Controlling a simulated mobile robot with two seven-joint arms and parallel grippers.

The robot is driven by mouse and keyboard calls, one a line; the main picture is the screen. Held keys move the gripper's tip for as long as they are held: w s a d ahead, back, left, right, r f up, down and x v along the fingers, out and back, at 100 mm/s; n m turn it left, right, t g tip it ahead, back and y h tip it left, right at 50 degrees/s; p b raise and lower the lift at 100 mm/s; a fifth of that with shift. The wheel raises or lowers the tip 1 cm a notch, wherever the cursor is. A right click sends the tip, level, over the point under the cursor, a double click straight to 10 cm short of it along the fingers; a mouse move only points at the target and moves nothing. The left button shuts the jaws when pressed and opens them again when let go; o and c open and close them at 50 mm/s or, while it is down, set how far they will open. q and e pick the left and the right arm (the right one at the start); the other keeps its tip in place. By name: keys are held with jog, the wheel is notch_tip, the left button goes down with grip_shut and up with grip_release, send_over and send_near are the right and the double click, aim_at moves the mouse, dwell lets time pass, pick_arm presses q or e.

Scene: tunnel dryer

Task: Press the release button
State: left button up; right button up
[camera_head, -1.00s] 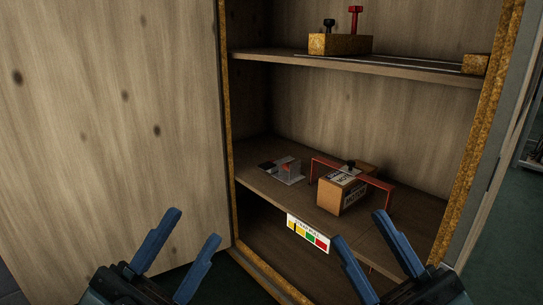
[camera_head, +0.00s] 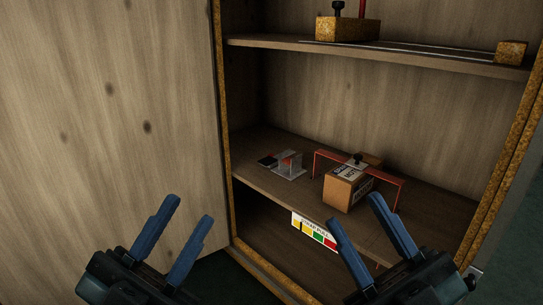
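On the lower shelf, an orange-brown box (camera_head: 343,195) with white printed labels has a black knob (camera_head: 358,159) on top. A red bracket (camera_head: 329,155) arches over or behind it. To its left stands a small clear or grey block with a red part (camera_head: 289,164), with a flat black and red piece (camera_head: 268,161) beside it. I cannot tell which part is the release button. My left gripper (camera_head: 190,210) is open and empty in front of the cabinet door. My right gripper (camera_head: 356,210) is open and empty, its fingers overlapping the lower shelf's front edge in view.
The open wooden door panel (camera_head: 110,130) fills the left. The upper shelf (camera_head: 400,58) holds a yellow-brown block (camera_head: 347,30) with a black knob and a red post. A coloured label (camera_head: 313,229) hangs on the lower shelf's edge. Dark space lies below.

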pick_arm(q)
grip_shut()
dwell(1.4)
